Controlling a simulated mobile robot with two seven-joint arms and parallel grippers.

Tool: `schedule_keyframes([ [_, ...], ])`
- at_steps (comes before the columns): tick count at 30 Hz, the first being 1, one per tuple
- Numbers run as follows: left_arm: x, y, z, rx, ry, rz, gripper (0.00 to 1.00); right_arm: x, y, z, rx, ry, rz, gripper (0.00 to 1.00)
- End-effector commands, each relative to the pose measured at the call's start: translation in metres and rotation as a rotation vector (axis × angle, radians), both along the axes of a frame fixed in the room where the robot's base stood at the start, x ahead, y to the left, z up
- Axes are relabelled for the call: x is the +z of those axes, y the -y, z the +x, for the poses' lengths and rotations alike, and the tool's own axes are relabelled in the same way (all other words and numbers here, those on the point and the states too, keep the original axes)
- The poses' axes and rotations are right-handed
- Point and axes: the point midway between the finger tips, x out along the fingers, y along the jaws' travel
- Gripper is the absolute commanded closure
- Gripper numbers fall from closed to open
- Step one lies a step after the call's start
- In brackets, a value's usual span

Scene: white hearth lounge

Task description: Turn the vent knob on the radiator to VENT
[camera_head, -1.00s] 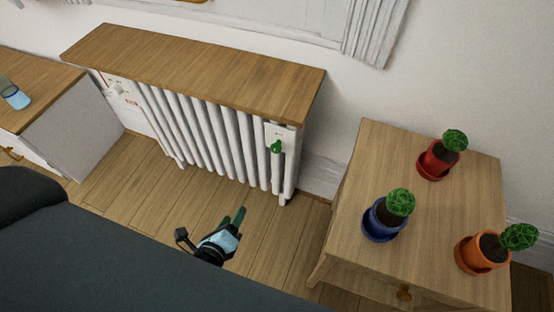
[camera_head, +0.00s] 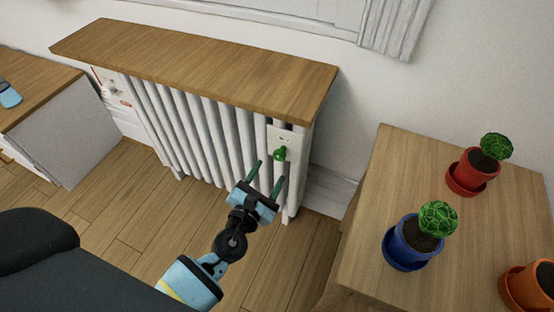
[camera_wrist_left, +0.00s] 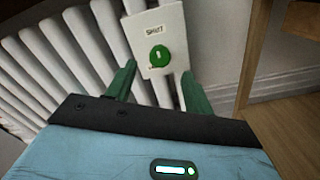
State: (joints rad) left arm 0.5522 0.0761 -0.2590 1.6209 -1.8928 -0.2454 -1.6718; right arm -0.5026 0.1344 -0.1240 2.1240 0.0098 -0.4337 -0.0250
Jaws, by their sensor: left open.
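The white radiator (camera_head: 205,135) stands against the wall under a wooden shelf top. A green vent knob (camera_head: 280,154) sits on a white plate at its right end. In the left wrist view the knob (camera_wrist_left: 158,56) shows a pale mark on its face, and the plate reads what looks like "SHUT" above it. Any lower label is mostly hidden by the knob. My left gripper (camera_head: 266,179) is open with green fingers, below and slightly left of the knob, apart from it. In the left wrist view the knob appears between and beyond the fingertips. My right gripper is not seen.
A wooden side table (camera_head: 375,200) on the right holds potted cacti in red (camera_head: 473,172), blue (camera_head: 406,245) and orange (camera_head: 530,287) pots. Floor before the radiator is clear.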

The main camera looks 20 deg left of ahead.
Motion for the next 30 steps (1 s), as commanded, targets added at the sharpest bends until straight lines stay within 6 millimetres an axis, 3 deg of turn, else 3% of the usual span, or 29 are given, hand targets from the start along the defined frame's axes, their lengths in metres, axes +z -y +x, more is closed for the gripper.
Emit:
schedule_keyframes([
  [6, -0.001, 0.001, 0.035, 0.0, 0.0, -0.003, 0.48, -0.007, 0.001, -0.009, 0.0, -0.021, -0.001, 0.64],
  [12, -0.001, 0.002, 0.055, 0.0, 0.0, -0.003, 0.48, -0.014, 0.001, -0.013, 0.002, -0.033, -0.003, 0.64],
  [23, 0.0, 0.002, 0.06, 0.0, -0.001, -0.003, 0.48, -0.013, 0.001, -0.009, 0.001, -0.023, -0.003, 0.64],
  [30, 0.0, 0.002, 0.06, 0.0, -0.001, -0.003, 0.76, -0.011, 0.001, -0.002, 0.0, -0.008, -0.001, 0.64],
])
